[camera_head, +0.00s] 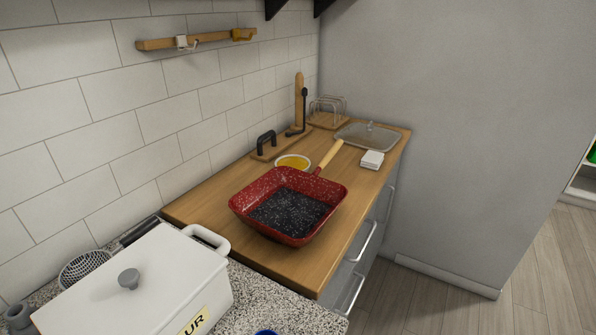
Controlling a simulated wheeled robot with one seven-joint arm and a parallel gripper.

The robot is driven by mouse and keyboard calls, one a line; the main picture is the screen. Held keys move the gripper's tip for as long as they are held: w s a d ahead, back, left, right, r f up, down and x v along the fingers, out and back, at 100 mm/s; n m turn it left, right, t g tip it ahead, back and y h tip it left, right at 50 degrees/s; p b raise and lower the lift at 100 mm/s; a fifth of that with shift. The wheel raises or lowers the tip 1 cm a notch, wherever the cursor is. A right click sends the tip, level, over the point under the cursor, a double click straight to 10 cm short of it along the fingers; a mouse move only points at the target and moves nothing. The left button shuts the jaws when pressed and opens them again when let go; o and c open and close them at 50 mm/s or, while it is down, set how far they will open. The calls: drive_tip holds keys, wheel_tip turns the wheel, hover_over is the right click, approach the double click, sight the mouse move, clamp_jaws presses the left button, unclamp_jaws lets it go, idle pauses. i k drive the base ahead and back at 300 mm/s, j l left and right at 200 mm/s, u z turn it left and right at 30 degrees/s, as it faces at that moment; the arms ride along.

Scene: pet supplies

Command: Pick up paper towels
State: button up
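No roll of paper towels shows. My gripper is not in view.
A white lidded box (150,280) stands at the front left. Floor at the right is clear.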

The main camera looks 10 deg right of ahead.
sight(372, 160)
drive_tip(key=i+l+u, duration=0.1)
drive_tip(key=l+u, duration=0.25)
drive_tip(key=u, duration=0.2)
drive_tip(key=i+l+u, duration=0.1)
drive_tip(key=l+u, duration=0.35)
drive_tip(key=j, duration=0.1)
